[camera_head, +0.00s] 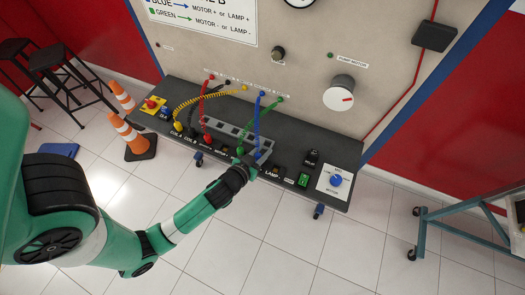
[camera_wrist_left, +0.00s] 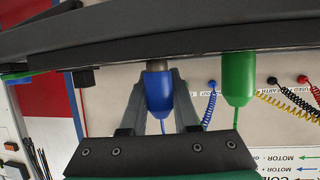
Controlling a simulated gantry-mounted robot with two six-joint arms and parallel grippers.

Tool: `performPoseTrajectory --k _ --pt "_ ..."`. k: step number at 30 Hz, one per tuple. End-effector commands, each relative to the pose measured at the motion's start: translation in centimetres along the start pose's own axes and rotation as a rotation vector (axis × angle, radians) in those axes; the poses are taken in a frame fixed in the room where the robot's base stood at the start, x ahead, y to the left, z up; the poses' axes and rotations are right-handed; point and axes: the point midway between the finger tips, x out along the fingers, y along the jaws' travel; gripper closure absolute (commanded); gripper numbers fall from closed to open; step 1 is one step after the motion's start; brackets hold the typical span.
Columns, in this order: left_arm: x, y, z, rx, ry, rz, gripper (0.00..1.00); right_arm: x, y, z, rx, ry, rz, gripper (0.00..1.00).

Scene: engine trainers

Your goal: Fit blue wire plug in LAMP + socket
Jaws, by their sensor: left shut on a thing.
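My left gripper (camera_head: 247,164) reaches to the front of the dark bench panel, close to the LAMP label (camera_head: 271,173). In the left wrist view the gripper (camera_wrist_left: 160,88) is shut on the blue plug (camera_wrist_left: 158,95), one finger on each side. The plug's metal tip points at the dark panel (camera_wrist_left: 200,40); I cannot tell whether it is in a hole. The blue wire (camera_head: 257,122) runs up to the back board. A green plug (camera_wrist_left: 238,82) stands beside the blue one, against the panel. The LAMP + socket is not clearly visible. My right gripper is not in view.
A grey tray-like rack (camera_head: 222,128) lies on the bench behind the gripper. Yellow (camera_head: 200,98), red (camera_head: 203,95) and green (camera_head: 270,114) wires arch over the bench. A green switch (camera_head: 303,180) and blue knob (camera_head: 336,180) are to the right.

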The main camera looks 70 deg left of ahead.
Motion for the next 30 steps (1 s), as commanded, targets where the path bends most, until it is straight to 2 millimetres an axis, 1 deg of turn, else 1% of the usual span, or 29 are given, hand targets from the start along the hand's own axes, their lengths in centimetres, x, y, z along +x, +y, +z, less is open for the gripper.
performPoseTrajectory --k 16,17,18,19,26,30 --pt "0.35 0.00 0.83 0.000 0.000 0.000 1.00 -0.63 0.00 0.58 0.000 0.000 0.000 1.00" --pt "0.31 0.00 0.74 0.000 0.000 0.000 0.66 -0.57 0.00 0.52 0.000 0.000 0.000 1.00" --pt "0.31 0.00 0.73 0.000 0.000 0.000 0.58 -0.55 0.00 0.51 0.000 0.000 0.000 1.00" --pt "0.31 0.00 0.73 0.000 0.000 0.000 0.56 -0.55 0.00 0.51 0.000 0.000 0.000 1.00" --pt "0.30 0.00 0.73 0.000 0.000 0.000 0.56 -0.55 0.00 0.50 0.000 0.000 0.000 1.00" --pt "-0.30 0.03 0.57 0.001 -0.001 0.001 0.56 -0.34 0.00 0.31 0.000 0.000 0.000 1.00"
